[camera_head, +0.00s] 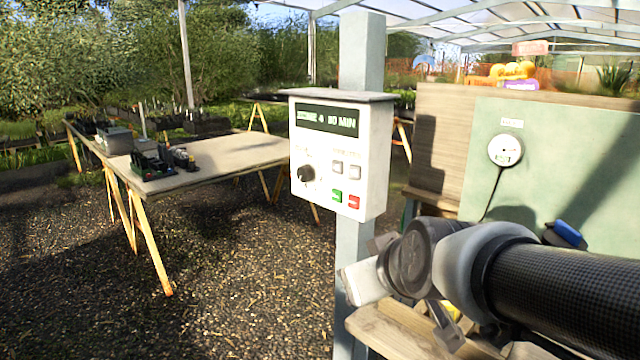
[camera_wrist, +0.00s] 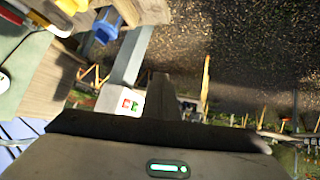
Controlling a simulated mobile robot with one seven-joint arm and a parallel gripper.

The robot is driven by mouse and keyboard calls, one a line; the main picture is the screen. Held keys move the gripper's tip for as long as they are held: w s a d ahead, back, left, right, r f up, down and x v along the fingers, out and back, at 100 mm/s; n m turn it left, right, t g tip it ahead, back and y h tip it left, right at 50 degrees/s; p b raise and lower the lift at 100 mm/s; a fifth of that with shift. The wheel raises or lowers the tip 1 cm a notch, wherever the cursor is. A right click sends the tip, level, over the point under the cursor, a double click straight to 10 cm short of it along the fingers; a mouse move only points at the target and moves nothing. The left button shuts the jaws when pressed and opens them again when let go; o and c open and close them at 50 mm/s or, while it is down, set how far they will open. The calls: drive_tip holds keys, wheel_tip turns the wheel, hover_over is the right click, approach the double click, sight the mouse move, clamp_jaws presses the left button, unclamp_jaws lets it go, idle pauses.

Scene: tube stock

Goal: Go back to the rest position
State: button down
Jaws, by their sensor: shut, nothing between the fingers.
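My arm reaches in from the right edge in the head view. Its wrist end is beside the post, below and to the right of the control box (camera_head: 340,155). My gripper (camera_wrist: 160,80) shows in the wrist view as dark fingers closed together, with nothing between them. In the head view the fingertips are hard to make out against the wrist and the wooden bench. The control box also shows in the wrist view (camera_wrist: 113,103), with its red and green buttons just left of the fingers. I cannot tell the exact gap between the fingers and the box.
The grey post (camera_head: 360,50) carries the box close to my wrist. A wooden bench (camera_head: 385,325) lies under my arm, before a green panel (camera_head: 560,140) with a round white device (camera_head: 505,150). A trestle table (camera_head: 235,155) with trays stands left. Gravel floor between is clear.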

drive_tip(key=s+d+f+m+g+h, duration=0.1)
drive_tip(key=s+d+m+g, duration=0.15)
drive_tip(key=s, duration=0.45)
drive_tip(key=s+d+f+m+g+h, duration=0.1)
drive_tip(key=s+d+f+m+g, duration=0.1)
drive_tip(key=s+d, duration=0.35)
wheel_tip(320, 180, up, 22)
drive_tip(key=s+a+p, duration=0.1)
drive_tip(key=s+p, duration=0.1)
drive_tip(key=p, duration=2)
drive_tip(key=shift+a, duration=0.15)
drive_tip(key=shift+f, duration=0.1)
